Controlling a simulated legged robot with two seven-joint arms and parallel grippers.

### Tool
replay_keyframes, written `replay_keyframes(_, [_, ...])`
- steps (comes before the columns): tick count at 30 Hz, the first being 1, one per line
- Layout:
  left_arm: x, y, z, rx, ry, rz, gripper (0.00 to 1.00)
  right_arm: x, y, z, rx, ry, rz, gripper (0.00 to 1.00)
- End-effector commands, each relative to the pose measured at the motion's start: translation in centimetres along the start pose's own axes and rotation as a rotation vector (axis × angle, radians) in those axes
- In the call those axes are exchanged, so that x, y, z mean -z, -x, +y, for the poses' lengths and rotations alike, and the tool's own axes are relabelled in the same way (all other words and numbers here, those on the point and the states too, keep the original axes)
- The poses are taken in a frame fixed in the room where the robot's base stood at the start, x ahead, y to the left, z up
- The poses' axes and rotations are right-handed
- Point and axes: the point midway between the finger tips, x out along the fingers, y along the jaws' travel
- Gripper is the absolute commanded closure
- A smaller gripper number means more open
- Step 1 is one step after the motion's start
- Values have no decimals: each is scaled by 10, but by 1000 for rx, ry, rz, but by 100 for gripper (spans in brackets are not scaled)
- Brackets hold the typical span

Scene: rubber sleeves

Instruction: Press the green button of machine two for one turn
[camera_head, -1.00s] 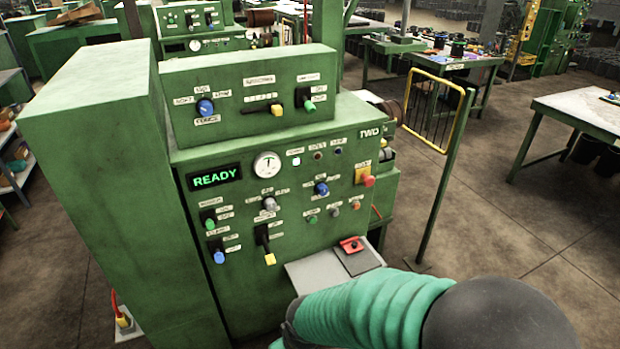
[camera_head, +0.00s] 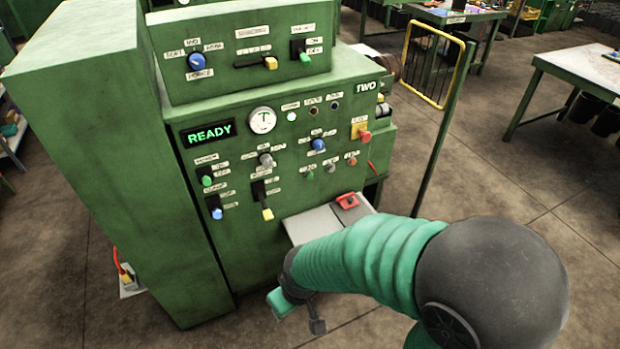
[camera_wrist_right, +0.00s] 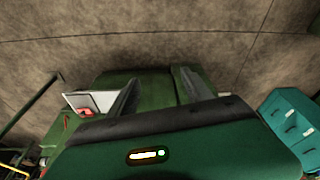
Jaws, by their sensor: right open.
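Machine two (camera_head: 170,110) is a green cabinet with a sloped panel marked TWO, and its display (camera_head: 208,134) reads READY. A green knob (camera_head: 207,181) is further left. My right arm comes in from the right, and its gripper (camera_head: 299,311) hangs below and in front of the panel, apart from the button. In the right wrist view the fingers (camera_wrist_right: 157,92) are spread and empty. My left gripper is out of view.
A grey shelf (camera_head: 312,226) with a red part (camera_head: 347,200) juts out under the panel, close to my right arm. A yellow-framed guard (camera_head: 435,65) on a post stands to the right. Floor is clear around the machine's front.

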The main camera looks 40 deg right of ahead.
Motion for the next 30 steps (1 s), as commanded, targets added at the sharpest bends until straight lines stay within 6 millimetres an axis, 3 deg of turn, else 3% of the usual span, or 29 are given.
replay_keyframes(4, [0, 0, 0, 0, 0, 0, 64, 0, 0, 0, 0, 0, 0, 43])
replay_keyframes(17, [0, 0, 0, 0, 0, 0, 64, 0, 0, 0, 0, 0, 0, 99])
replay_keyframes(30, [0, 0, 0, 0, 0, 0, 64, 0, 0, 0, 0, 0, 0, 100])
